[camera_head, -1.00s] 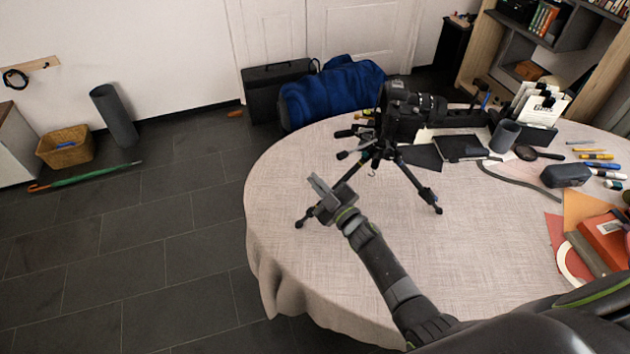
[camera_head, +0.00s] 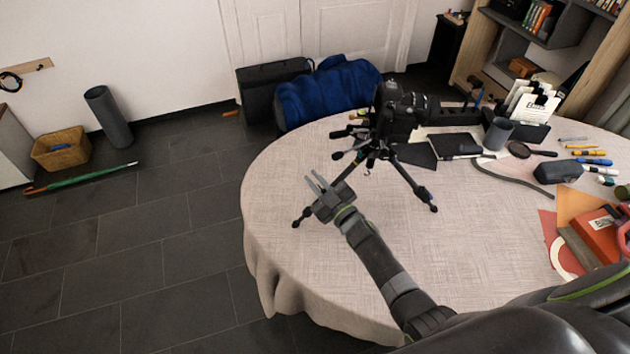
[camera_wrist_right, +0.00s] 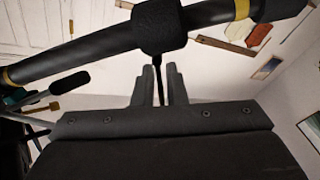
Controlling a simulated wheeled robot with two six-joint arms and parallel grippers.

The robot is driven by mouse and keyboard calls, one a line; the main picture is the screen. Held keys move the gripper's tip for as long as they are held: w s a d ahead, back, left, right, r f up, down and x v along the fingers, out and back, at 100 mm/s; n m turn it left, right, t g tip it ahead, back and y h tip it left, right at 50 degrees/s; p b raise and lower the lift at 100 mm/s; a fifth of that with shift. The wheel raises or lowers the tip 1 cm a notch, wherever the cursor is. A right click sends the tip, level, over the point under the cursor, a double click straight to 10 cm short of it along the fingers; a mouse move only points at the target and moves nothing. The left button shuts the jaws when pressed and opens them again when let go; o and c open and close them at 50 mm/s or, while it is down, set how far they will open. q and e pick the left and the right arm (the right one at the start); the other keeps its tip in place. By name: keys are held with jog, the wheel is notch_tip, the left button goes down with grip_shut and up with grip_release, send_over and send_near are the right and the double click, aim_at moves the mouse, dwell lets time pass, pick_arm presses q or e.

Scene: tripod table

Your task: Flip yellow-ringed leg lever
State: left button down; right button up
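The black tripod (camera_head: 413,180) stands with its legs spread on the table (camera_head: 460,260) and carries a camera (camera_head: 397,108). In the right wrist view a dark tripod leg (camera_wrist_right: 95,45) with yellow rings (camera_wrist_right: 242,9) crosses the top of the picture. A thick dark collar (camera_wrist_right: 160,27) sits on it, and a thin dark lever (camera_wrist_right: 160,88) hangs below, between my fingertips. My right gripper (camera_head: 314,180) is open beside the left-hand leg; it also shows in the right wrist view (camera_wrist_right: 160,82). Contact with the lever cannot be told. My left gripper is out of view.
A black notebook (camera_head: 455,145), a grey cup (camera_head: 498,133), a dark case (camera_head: 557,172), pens and orange papers lie at the table's right. The front middle of the table is clear. A blue bag (camera_head: 328,92) stands on the floor behind.

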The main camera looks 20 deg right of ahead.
jog(key=b+v, duration=0.1)
jog(key=v, duration=1.1)
dwell(0.5)
